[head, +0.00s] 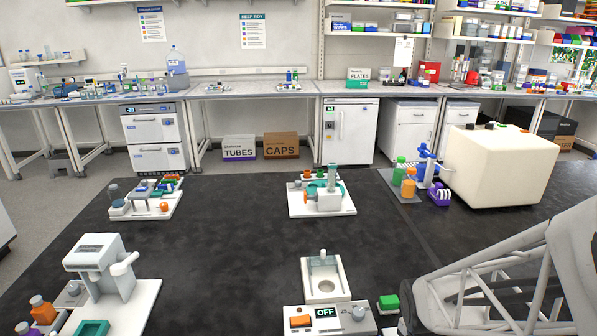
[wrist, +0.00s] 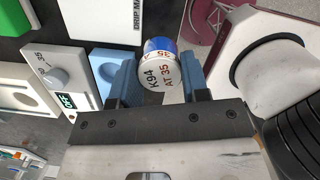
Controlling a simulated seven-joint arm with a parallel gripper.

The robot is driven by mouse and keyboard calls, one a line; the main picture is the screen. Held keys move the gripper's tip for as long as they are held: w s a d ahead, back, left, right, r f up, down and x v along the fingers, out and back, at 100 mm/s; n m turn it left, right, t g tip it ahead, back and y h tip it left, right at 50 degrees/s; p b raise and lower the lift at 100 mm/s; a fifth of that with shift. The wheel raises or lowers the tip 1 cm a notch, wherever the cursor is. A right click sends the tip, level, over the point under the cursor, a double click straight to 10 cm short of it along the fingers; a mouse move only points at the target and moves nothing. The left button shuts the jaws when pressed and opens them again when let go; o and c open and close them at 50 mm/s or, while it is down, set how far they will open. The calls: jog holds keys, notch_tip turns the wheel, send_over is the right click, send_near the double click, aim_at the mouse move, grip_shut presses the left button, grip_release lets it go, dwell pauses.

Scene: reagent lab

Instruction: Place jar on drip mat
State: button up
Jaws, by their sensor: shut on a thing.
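The jar (wrist: 159,72) is a small white cylinder with a blue band and a printed label reading K94 and AT 35. It shows in the wrist view between the blue fingers of my gripper (wrist: 156,78), which is shut on it. A white plate (wrist: 118,17) with the partly cut-off print DRIP MA lies beyond the jar at the top. A maroon surface (wrist: 213,22) with a curved line lies right of that plate. My gripper and the jar do not show in the head view.
A white device (head: 325,312) with an OFF display and a knob stands at the front of the dark bench. It also shows at the left of the wrist view (wrist: 58,77). A green block (head: 388,303) sits beside it. The bench middle (head: 235,245) is clear.

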jog(key=w+d, duration=0.1)
jog(key=w, duration=0.4)
jog(key=w+d+f, duration=0.1)
jog(key=w, duration=0.2)
jog(key=shift+w+d, duration=0.3)
jog(key=shift+w, duration=0.05)
jog(key=shift+f, duration=1.7)
jog(key=shift+f, duration=0.1)
jog(key=o, duration=0.9)
notch_tip(320, 180, up, 12)
jog(key=a, duration=0.1)
jog(key=shift+s+a, duration=0.2)
jog(key=shift+s, duration=0.05)
